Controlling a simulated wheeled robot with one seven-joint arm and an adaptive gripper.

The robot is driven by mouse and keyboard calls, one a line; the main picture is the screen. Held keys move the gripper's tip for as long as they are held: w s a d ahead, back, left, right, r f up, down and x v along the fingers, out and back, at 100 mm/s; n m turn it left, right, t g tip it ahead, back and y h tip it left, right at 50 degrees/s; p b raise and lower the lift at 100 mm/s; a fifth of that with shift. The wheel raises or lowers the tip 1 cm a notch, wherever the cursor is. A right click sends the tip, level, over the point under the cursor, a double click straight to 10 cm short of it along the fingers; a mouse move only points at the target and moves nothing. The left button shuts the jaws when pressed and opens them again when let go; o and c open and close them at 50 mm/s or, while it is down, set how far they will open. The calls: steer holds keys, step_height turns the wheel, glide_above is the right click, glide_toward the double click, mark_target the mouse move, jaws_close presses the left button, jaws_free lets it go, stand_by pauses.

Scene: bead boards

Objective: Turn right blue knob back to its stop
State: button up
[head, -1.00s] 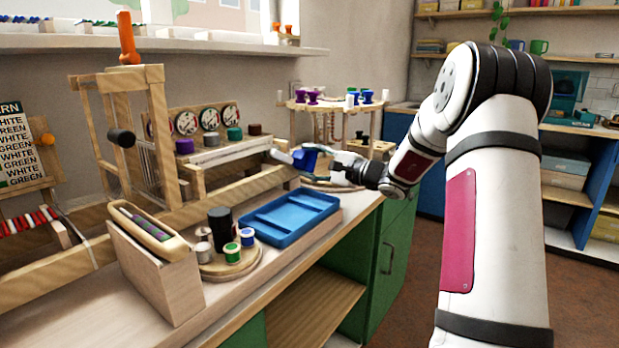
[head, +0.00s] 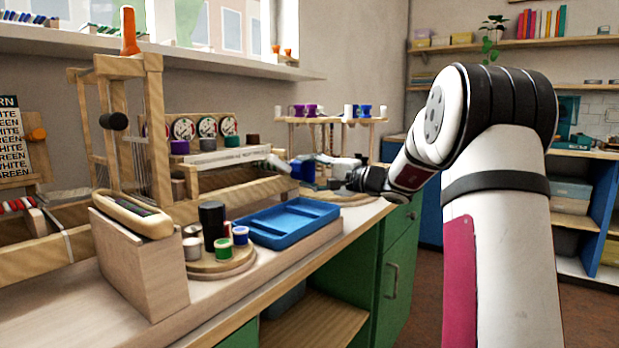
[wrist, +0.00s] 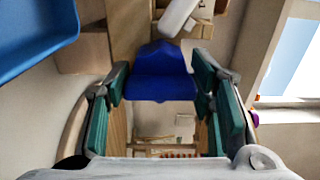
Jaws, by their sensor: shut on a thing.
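The right blue knob (head: 308,171) is at the right end of the wooden loom frame in the head view. In the wrist view the blue knob (wrist: 160,78) stands between the green-padded fingers of my gripper (wrist: 160,88). My gripper (head: 318,172) is shut on it, with one finger at each side. A pale rod or handle (wrist: 178,18) lies just beyond the knob. The knob's far side and any stop are hidden, so its exact turn cannot be told.
A blue tray (head: 290,222) lies on the bench left of my arm. A round board (head: 215,262) with several spools stands beside it. A small rack (head: 335,121) with purple and blue spools stands behind my gripper. The floor right of the green cabinet is clear.

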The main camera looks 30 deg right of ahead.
steer(key=shift+f, duration=0.1)
steer(key=o, duration=1.2)
steer(key=v, duration=1.2)
